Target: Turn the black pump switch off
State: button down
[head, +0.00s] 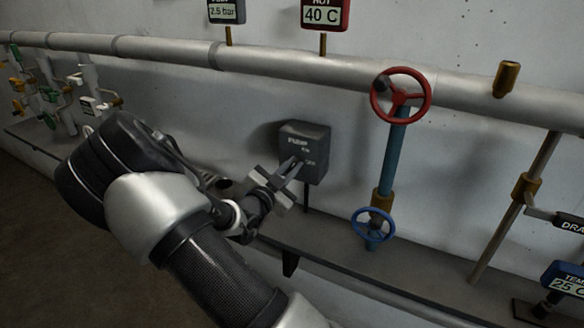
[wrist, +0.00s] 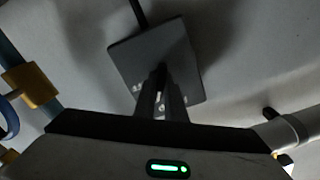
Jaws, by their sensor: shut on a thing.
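The pump switch box (head: 312,136) is a dark grey box with pale lettering, standing on a thin post in front of the wall. In the wrist view the box (wrist: 135,60) lies straight ahead of my gripper. My gripper (head: 292,167) is at the front face of the box, its fingers close together. In the wrist view the fingertips (wrist: 163,82) are shut on the black switch lever (wrist: 162,68) at the middle of the face. The fingers hide most of the lever, and its exact position is hard to tell.
A red handwheel (head: 401,95) and a blue handwheel (head: 373,224) sit on a blue pipe right of the box. A large grey pipe (head: 270,60) runs above. A ledge (head: 330,250) runs below. Small valves (head: 50,95) are at the far left.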

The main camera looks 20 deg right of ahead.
jog(key=shift+f+m+b, duration=0.25)
jog(key=shift+m+b, duration=0.15)
jog(key=shift+b, duration=0.2)
jog(key=m+b, duration=0.1)
jog(key=b, duration=0.2)
jog(key=shift+f+m+b, duration=0.2)
jog(key=shift+m+b, duration=0.1)
jog(key=shift+m, duration=0.1)
jog(key=m+b, duration=0.3)
jog(key=b, duration=0.3)
jog(key=shift+s+d+f+m, duration=0.1)
jog(key=shift+m, duration=0.3)
jog(key=m+b, duration=0.3)
jog(key=b, duration=0.3)
jog(key=shift+m+b, duration=0.3)
jog(key=shift+m, duration=0.1)
jog(key=shift+r+m+b, duration=0.25)
jog(key=shift+m+b, duration=0.55)
jog(key=shift+b, duration=0.45)
jog(key=shift+r, duration=0.15)
jog(key=c, duration=1.8)
grip_release()
